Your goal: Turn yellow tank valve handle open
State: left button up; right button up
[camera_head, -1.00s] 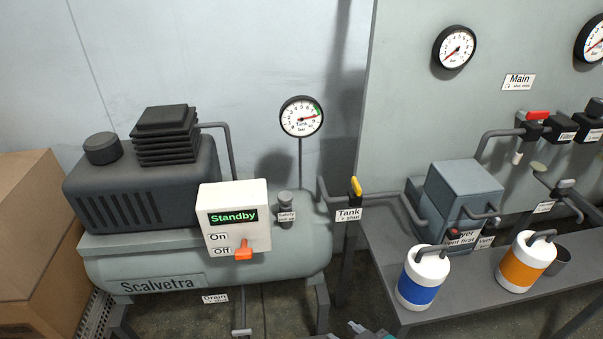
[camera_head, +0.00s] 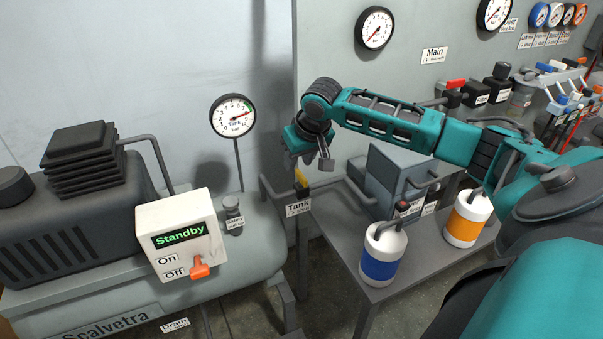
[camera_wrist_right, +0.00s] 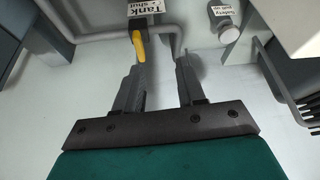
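The yellow tank valve handle (camera_head: 301,178) sits on the pipe to the right of the tank, just above the "Tank" label (camera_head: 298,208). In the right wrist view the yellow handle (camera_wrist_right: 138,45) lies just beyond the tip of the left-hand finger, apart from it as far as I can tell. My right gripper (camera_head: 310,162) is above and close to the handle, partly overlapping it in the head view. In the right wrist view its fingers (camera_wrist_right: 159,63) are spread with nothing between them. My left gripper is in neither view now.
The tank gauge (camera_head: 233,116) is on the wall side. A blue-banded canister (camera_head: 382,252) and an orange-banded one (camera_head: 468,218) stand on the bench (camera_head: 345,240) below my right arm.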

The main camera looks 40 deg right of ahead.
aim_at(302, 174)
jog(key=d+r+m, duration=0.1)
jog(key=d+r, duration=0.2)
jog(key=x, duration=0.4)
jog(key=b+x, duration=0.1)
jog(key=x, duration=0.3)
jog(key=s+x, duration=0.1)
jog(key=x, duration=0.3)
jog(key=shift+d+f+b, duration=0.3)
jog(key=shift+f+b, duration=0.05)
jog(key=shift+f, duration=0.05)
jog(key=shift+c, duration=0.3)
grip_shut()
